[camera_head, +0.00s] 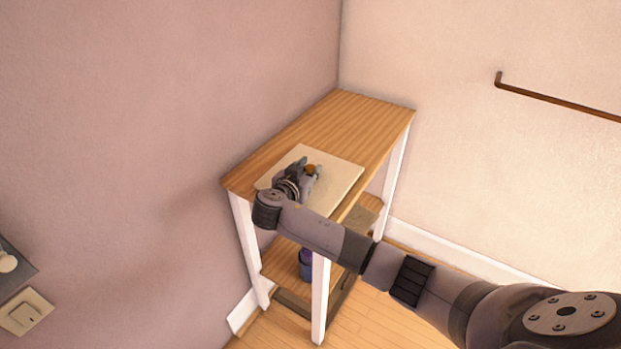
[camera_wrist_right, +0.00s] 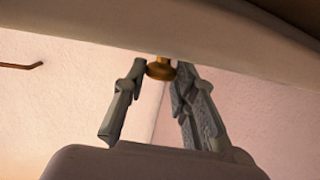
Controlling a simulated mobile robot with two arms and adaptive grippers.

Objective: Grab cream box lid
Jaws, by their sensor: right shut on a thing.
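The cream box lid (camera_head: 343,182) is a flat, pale square panel over the near part of the wooden shelf top. It has a small brass knob (camera_head: 312,169). My right gripper (camera_head: 309,172) is shut on this knob. In the right wrist view, the cream lid (camera_wrist_right: 150,38) spans the top of the picture. Its brass knob (camera_wrist_right: 160,69) sits between the fingertips of my right gripper (camera_wrist_right: 160,72). I cannot tell whether the lid rests on something or is held clear of the shelf top. My left gripper is not in view.
The wooden shelf unit (camera_head: 340,118) has white legs and stands in a room corner between two walls. A dark purple container (camera_head: 306,264) sits on its lower shelf, partly hidden. A brown rail (camera_head: 560,100) is on the right wall. The back of the shelf top is clear.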

